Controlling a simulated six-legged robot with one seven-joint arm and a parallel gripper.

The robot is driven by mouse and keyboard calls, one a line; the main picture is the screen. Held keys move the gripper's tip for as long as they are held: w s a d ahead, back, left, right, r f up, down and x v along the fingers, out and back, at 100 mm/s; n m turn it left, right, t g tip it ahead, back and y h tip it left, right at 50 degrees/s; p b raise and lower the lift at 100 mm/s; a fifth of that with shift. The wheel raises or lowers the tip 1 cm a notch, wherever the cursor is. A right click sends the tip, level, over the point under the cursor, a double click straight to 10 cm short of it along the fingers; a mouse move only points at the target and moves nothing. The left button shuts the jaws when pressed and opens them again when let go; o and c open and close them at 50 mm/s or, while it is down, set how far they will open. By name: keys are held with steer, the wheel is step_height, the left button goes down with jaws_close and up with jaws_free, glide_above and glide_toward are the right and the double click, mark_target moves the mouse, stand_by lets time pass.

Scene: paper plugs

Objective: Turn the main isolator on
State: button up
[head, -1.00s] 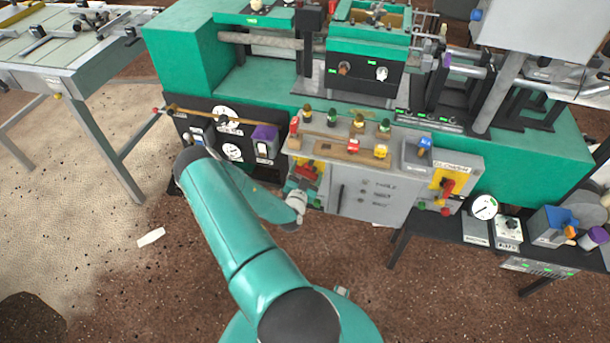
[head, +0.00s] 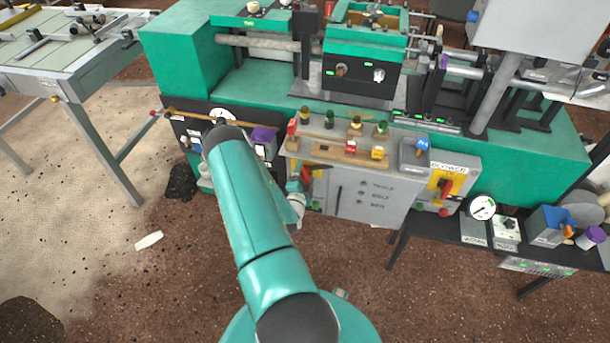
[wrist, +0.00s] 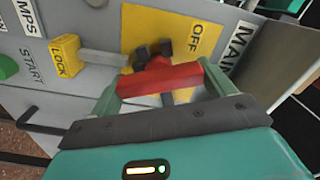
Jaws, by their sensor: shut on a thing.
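The main isolator has a yellow plate (wrist: 180,30) with OFF on it, beside a label that reads MAIN in part. Its red handle (wrist: 155,78) lies roughly level across the wrist view, over a dark hub. My gripper (wrist: 160,85) is shut on the red handle, with one green finger at each end of it in the picture. In the head view the red handle (head: 306,174) shows at the left end of the grey control panel, and my gripper (head: 299,190) is there, mostly hidden by my arm.
A yellow LOCK block (wrist: 65,56) with a grey bar sits beside the isolator plate. A similar BLOWER isolator (head: 443,185) stands at the panel's right. Knobs and plugs line the panel top.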

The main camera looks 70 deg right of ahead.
stand_by(0.3)
steer(key=o, duration=1.3)
steer(key=s+a, duration=0.2)
steer(key=a, duration=1.1)
steer(key=shift+a, duration=0.35)
steer(key=shift+s, duration=0.1)
